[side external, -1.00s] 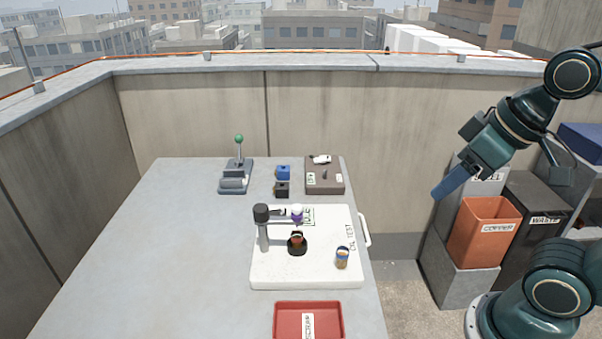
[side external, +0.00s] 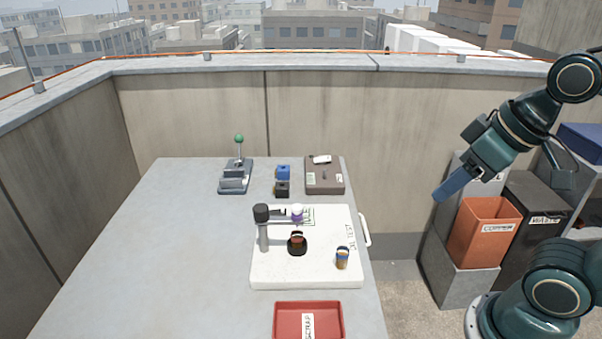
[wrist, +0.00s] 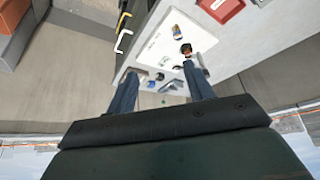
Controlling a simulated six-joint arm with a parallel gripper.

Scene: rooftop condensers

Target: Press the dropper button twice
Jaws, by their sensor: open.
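The dropper stand (side external: 263,235) is a grey post with a black top on the white OIL TEST board (side external: 330,278). Its arm reaches right to a purple and white head (side external: 297,213), which looks like the dropper. Below the head is a dark round holder with a brown-orange vial (side external: 297,240); this vial also shows in the wrist view (wrist: 186,49). My gripper (side external: 447,191) is in the air right of the table, well apart from the dropper. In the wrist view my gripper (wrist: 160,74) has its two blue fingers spread, with nothing between them.
A blue-topped vial (side external: 342,258) stands at the board's right. A red scrap tray (side external: 308,320) lies in front. Behind are a green-knobbed lever (side external: 238,165), blue and black blocks (side external: 283,181) and a brown box (side external: 325,176). An orange bin (side external: 484,233) stands below my gripper. The table's left is clear.

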